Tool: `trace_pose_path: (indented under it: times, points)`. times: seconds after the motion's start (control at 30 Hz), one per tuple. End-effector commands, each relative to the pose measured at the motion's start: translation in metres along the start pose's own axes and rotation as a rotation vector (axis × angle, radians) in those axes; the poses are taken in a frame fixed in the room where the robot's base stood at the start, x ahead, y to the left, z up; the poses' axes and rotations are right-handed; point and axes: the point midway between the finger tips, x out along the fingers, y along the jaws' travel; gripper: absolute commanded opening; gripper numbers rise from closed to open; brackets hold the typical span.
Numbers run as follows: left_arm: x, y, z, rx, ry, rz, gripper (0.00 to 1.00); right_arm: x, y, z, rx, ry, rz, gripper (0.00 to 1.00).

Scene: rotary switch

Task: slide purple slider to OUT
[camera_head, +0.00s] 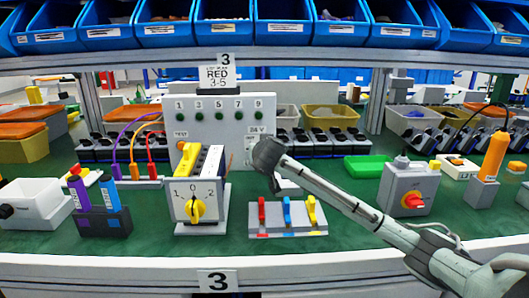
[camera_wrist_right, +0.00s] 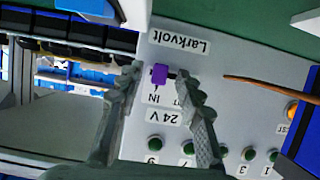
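The purple slider (camera_wrist_right: 158,74) shows in the right wrist view, on the grey panel (camera_wrist_right: 235,65). It sits at the left end of a short dark slot, by the upside-down IN label (camera_wrist_right: 153,97). A second label beside IN is partly hidden by a finger, so I cannot read it. My right gripper (camera_wrist_right: 158,71) is open, with one finger on each side of the slider and visible gaps. In the head view my right gripper (camera_head: 268,155) is in front of the panel's lower right (camera_head: 220,105) and hides the slider. My left gripper is not in view.
A box with a yellow knob (camera_head: 196,207) stands left of my right arm. A plate of red, blue and yellow switches (camera_head: 287,232) lies below it. A grey box with a red knob (camera_head: 410,190) is right of the arm. A brown cable (camera_wrist_right: 265,82) crosses the panel.

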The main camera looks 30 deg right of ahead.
Motion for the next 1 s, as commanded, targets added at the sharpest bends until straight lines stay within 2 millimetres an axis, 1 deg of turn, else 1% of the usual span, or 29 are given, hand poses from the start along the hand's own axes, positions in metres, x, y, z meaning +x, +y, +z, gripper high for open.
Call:
trace_pose_path:
  times: [0.1, 0.13, 0.4, 0.77, 0.87, 1.0]
  points:
    - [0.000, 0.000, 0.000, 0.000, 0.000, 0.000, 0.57, 0.000, 0.000, 0.000, 0.000, 0.000, 0.000, 0.36]
    - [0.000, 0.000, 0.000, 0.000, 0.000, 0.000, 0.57, 0.000, 0.000, 0.000, 0.000, 0.000, 0.000, 0.34]
    - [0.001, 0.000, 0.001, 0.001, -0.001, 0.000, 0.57, 0.000, 0.000, 0.000, 0.000, 0.000, 0.000, 0.00]
    - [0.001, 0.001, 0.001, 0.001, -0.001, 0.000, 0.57, -0.001, 0.000, 0.000, 0.000, 0.000, 0.000, 0.00]
    - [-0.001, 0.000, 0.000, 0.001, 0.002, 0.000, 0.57, 0.000, -0.010, 0.000, 0.003, -0.002, -0.001, 0.00]
    - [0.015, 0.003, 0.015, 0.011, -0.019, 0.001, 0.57, 0.000, -0.032, 0.000, 0.005, -0.003, -0.003, 0.00]
